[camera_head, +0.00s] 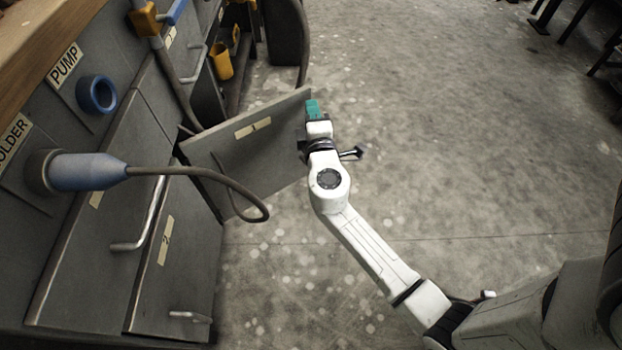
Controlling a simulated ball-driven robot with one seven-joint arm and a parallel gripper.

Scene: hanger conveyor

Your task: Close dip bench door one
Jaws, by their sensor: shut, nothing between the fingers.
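The dip bench door one (255,165) is a grey panel with a tan label reading 1. It stands swung open from the bench front, reaching out over the floor to the right. My gripper (313,108), with teal fingertips, is shut and empty at the door's outer, free edge. I cannot tell whether the fingers touch the door.
A door labelled 2 (172,255) is shut. A blue-grey plug (90,172) with a dark cable hangs in front of the bench and crosses door one. A yellow cup (221,61) sits beyond.

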